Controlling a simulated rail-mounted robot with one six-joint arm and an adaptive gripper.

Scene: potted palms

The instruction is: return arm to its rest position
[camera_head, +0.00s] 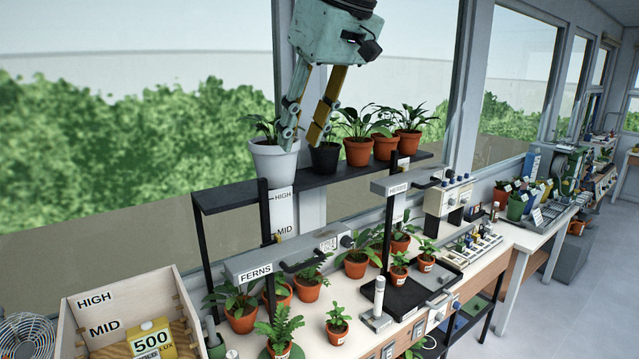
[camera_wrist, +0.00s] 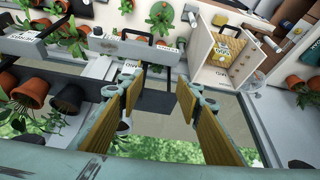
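My gripper (camera_head: 301,142) hangs in front of the window at the upper shelf, its fingers pointing down. In the head view its fingertips overlap the right side of a white pot (camera_head: 270,166) with a plant and the space toward a black pot (camera_head: 324,160). I cannot tell from this view whether they touch. In the wrist view the two yellow-padded fingers (camera_wrist: 160,92) stand apart, with nothing held between them.
Terracotta pots (camera_head: 358,152) stand right of the black pot on the dark upper shelf (camera_head: 228,196). Below are the FERNS bar (camera_head: 290,258) and potted plants on the bench. A wooden box (camera_head: 133,286) stands at left. The aisle floor (camera_head: 580,290) at right is clear.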

